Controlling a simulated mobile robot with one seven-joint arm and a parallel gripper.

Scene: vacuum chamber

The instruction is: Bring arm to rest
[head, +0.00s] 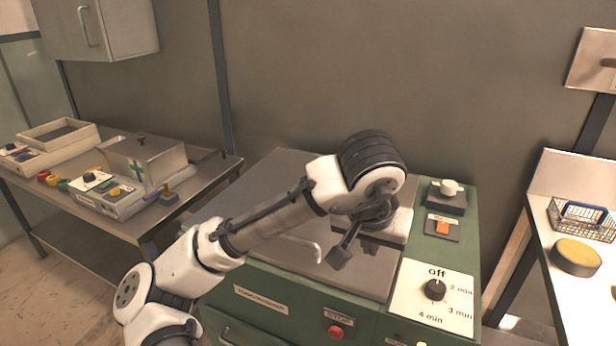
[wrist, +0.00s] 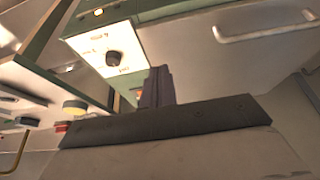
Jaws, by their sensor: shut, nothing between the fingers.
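My arm reaches from the lower left across the green cabinet-like machine (head: 262,298) in the head view. My gripper (head: 340,258) hangs over the machine's grey top, near its front edge, with its dark fingers together and nothing held. In the wrist view the shut fingers (wrist: 158,86) stick out past a dark plate, and nothing is between them. The white timer panel (head: 432,298) with its black knob is to the right of the gripper; it also shows in the wrist view (wrist: 98,50). The knob's pointer is too small to read surely.
A pale curved handle (head: 300,246) is just left of my gripper. An orange switch (head: 442,227) and a white valve-like part (head: 447,187) are on the machine's right. A left table (head: 95,218) holds boxes and tools.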

